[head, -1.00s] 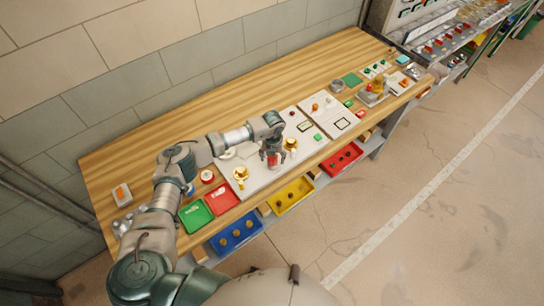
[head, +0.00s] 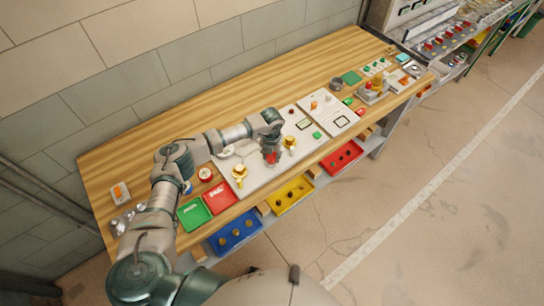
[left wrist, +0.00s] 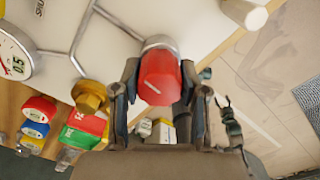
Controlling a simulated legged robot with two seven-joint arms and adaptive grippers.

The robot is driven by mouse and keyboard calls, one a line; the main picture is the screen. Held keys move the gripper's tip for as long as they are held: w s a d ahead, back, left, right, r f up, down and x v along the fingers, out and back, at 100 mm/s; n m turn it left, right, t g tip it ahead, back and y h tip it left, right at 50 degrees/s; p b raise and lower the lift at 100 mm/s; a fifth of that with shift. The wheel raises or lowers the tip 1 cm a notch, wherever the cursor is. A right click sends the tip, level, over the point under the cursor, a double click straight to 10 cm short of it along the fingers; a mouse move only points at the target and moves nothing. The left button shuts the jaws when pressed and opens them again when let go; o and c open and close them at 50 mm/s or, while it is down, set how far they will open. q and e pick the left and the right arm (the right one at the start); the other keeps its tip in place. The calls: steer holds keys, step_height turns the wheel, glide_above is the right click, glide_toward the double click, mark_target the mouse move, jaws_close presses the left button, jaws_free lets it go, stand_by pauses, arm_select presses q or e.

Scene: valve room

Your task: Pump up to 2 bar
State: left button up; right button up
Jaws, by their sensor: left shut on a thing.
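My left gripper (head: 271,157) is over the pale panel (head: 258,180) on the bench. In the left wrist view its two fingers (left wrist: 160,88) are shut on a red cylindrical handle (left wrist: 160,78) with a grey metal collar. A round white gauge (left wrist: 14,52) is cut off at the left edge; "0.5" shows on its dial and a red needle part is visible, but I cannot read the pressure. A brass knob (left wrist: 90,97) sits left of the handle. My right gripper cannot be made out in either view.
A second brass knob (head: 290,143) stands close right of the gripper. Green (head: 194,214) and red (head: 220,198) trays lie at the panel's left. Blue (head: 236,233), yellow (head: 291,195) and red (head: 342,158) bins sit below the bench front. The bench's back strip is clear.

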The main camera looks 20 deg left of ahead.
arm_select(q)
steer(key=m+b, duration=0.2)
steer(key=m, duration=0.1)
steer(key=m+b, duration=0.1)
steer(key=shift+f+b, duration=0.25)
steer(key=shift+b, duration=0.05)
steer(key=m+b, duration=0.2)
steer(key=m, duration=0.1)
steer(key=shift+m, duration=0.4)
steer(key=shift+r+m+b, duration=0.15)
steer(key=shift+m+b, duration=0.8)
steer(key=shift+m, duration=0.15)
